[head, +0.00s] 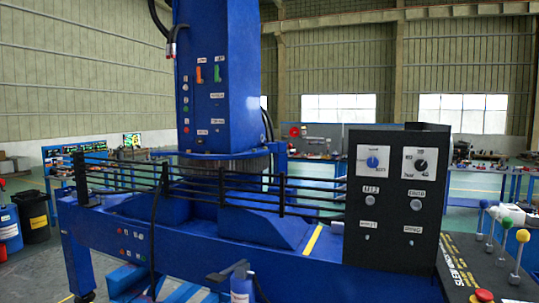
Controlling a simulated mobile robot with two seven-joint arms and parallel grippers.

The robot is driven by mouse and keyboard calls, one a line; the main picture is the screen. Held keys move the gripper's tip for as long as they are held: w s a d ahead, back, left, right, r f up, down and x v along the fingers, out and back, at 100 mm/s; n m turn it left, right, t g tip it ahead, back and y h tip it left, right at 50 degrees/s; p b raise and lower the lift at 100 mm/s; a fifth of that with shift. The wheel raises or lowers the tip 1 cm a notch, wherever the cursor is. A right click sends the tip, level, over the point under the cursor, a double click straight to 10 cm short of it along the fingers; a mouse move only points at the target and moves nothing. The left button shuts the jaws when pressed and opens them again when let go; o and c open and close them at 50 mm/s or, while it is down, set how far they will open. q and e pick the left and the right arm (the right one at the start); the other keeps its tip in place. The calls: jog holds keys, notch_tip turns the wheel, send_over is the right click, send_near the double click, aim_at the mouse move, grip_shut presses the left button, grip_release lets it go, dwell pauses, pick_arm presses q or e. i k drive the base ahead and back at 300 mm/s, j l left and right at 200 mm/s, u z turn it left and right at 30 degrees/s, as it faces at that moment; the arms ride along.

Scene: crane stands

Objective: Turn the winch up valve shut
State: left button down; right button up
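No valve can be read for certain as the winch up valve; the labels are too small. On the blue crane column (218,110) there is an orange handle (199,74) and, to its right, a green handle (217,73), both roughly upright. A small red round part (294,131) shows behind the crane, right of the column. A black control box (394,200) at the right carries a blue knob (373,162) and a black knob (421,164) on white plates. Neither of my grippers is in view.
Black rails (225,186) run along the blue crane base (190,245) before the column. A sloped console (480,270) with several coloured ball levers and a red button (484,296) stands at the lower right. A blue cylinder (242,287) is at the bottom. Workbenches line the back.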

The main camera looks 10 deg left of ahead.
aim_at(217, 79)
jog(key=i+j+u, duration=0.1)
jog(key=i+j, duration=0.2)
jog(key=j, duration=0.25)
jog(key=i+j+u, duration=0.15)
jog(key=i+j, duration=0.2)
jog(key=j, duration=0.2)
jog(key=i+j+u, duration=0.1)
jog(key=i+j, duration=0.25)
jog(key=j, duration=0.15)
